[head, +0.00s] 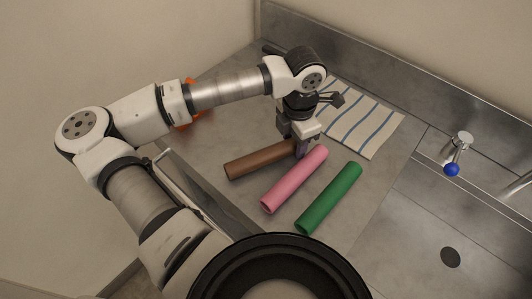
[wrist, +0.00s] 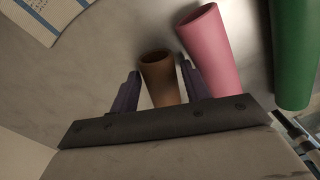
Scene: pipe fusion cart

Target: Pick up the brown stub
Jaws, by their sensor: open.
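The brown stub (head: 259,161) is a tube lying on the grey counter, at the left of a row of three tubes. In the wrist view, the open end of the brown stub (wrist: 158,66) lies between the two purple fingers of my gripper (wrist: 160,84). My gripper (head: 303,148) is open, with its fingers on either side of the stub near its far right end. Gaps show between the fingers and the stub, though the right finger is close to it. The wrist body hides part of the stub.
A pink tube (head: 294,180) lies close beside the brown stub, near the right finger. A green tube (head: 329,198) lies further right. A striped cloth (head: 371,128) is behind. A sink (head: 425,225) with a blue-knobbed tap (head: 452,169) is at right. An orange object (head: 187,119) is partly hidden behind my arm.

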